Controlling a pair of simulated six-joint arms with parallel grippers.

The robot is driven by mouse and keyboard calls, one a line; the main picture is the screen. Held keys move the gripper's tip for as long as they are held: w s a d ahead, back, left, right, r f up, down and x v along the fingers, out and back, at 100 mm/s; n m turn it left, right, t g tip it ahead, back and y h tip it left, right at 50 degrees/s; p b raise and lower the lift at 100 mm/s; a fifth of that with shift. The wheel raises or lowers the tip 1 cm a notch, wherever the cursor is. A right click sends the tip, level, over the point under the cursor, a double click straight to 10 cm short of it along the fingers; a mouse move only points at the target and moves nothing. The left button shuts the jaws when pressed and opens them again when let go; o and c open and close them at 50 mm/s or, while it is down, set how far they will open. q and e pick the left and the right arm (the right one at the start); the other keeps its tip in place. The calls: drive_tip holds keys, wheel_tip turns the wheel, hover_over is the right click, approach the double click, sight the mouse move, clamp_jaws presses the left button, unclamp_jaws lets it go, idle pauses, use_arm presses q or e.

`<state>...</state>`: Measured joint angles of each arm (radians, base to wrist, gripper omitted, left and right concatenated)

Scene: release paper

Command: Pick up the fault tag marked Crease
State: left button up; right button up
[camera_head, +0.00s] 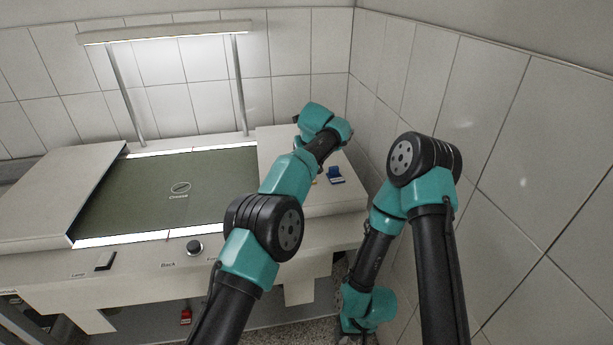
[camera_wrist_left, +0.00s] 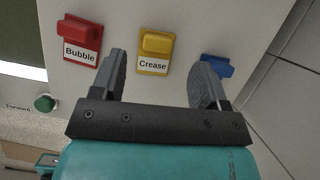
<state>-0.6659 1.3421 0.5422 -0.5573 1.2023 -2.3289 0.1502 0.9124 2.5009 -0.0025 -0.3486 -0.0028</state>
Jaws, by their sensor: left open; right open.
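The yellow tag marked Crease (camera_wrist_left: 155,48) lies on the pale panel in the left wrist view, label facing up. In the head view it is mostly hidden behind my left arm. My left gripper (camera_wrist_left: 159,60) is open, its two fingers apart on either side of the Crease tag's line, with nothing held. The tag shows between the fingertips, nearer the left finger. My right gripper (camera_head: 352,326) is low at the bottom of the head view, beside the bench and away from the tags; it is open and its fingers are small there.
A red tag marked Bubble (camera_wrist_left: 77,41) lies left of the Crease tag. A blue tag (camera_wrist_left: 217,66) lies to the right, partly behind the right finger; it also shows in the head view (camera_head: 336,175). A green Forward button (camera_wrist_left: 45,103) is at left. Tiled wall (camera_head: 505,150) stands close at right.

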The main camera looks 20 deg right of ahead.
use_arm(q)
drive_tip(key=shift+w+f, duration=0.2)
drive_tip(key=shift+f, duration=0.2)
drive_tip(key=x, duration=0.3)
drive_tip(key=shift+s+f, duration=0.15)
drive_tip(key=shift+f, duration=0.15)
drive_tip(key=shift+x, duration=0.9)
drive_tip(key=c, duration=1)
drive_tip(key=shift+a+r, duration=0.1)
